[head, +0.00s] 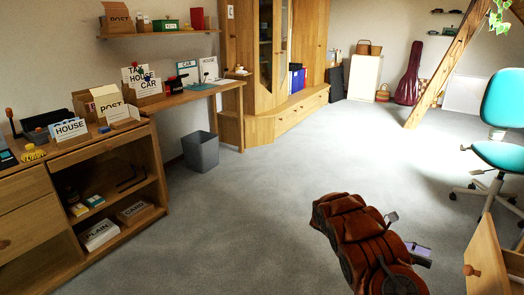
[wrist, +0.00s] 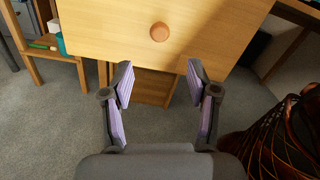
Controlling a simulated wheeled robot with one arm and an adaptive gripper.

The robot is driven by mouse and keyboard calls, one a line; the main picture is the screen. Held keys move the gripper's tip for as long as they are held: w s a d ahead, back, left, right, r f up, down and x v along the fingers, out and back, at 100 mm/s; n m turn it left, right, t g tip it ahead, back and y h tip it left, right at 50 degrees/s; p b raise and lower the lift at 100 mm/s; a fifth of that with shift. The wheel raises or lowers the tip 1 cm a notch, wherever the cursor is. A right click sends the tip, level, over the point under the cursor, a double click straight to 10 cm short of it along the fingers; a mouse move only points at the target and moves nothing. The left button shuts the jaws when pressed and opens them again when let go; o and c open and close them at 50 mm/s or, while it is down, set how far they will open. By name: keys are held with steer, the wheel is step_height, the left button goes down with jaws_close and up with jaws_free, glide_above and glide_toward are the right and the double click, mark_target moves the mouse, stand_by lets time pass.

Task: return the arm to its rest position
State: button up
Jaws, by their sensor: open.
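My gripper (head: 410,234) is at the lower right of the head view, at the end of my reddish-brown arm. In the wrist view its two purple-padded fingers (wrist: 160,82) are spread apart with nothing between them. They point towards a pale wooden front (wrist: 220,25) with a round knob (wrist: 159,32). The knob is ahead of the fingertips and apart from them. In the head view, a wooden front with a knob (head: 471,270) stands to the right of my gripper, with a visible gap.
A teal chair (head: 497,155) stands at the right. A wooden desk with shelves (head: 100,160) lines the left, with a grey bin (head: 200,151) beyond it. In the wrist view, a dark basket-like thing (wrist: 285,140) is at the lower right. The middle carpet (head: 270,170) is clear.

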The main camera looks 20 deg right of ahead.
steer(key=s+a+r+m+t+y+p, duration=0.1)
steer(key=s+a+r+m+y+p, duration=0.15)
steer(key=a+r+p, duration=0.4)
steer(key=s+a+r+m+t+y+p, duration=0.1)
steer(key=s+a+r+m, duration=0.15)
steer(key=r, duration=0.65)
steer(key=s+a+r+m+t+y+p, duration=0.1)
steer(key=s+a+r+m+p, duration=0.15)
steer(key=a+r+p, duration=0.4)
steer(key=s+a+r+m+t+y+p, duration=0.1)
steer(key=s+a+r+t+y+p, duration=0.1)
steer(key=a, duration=0.7)
steer(key=s+a+r+m+t+y+p, duration=0.1)
steer(key=s+a+r+t+y+p, duration=0.2)
steer(key=s+a+r+p, duration=0.3)
steer(key=s+a+r+m+t+y+p, duration=0.2)
steer(key=s+a+r+p, duration=0.3)
steer(key=a, duration=0.7)
step_height(320, 180, up, 2)
steer(key=shift+s+a+r+t, duration=0.15)
steer(key=shift+a+t, duration=0.25)
steer(key=shift+t, duration=0.4)
steer(key=shift+y, duration=0.25)
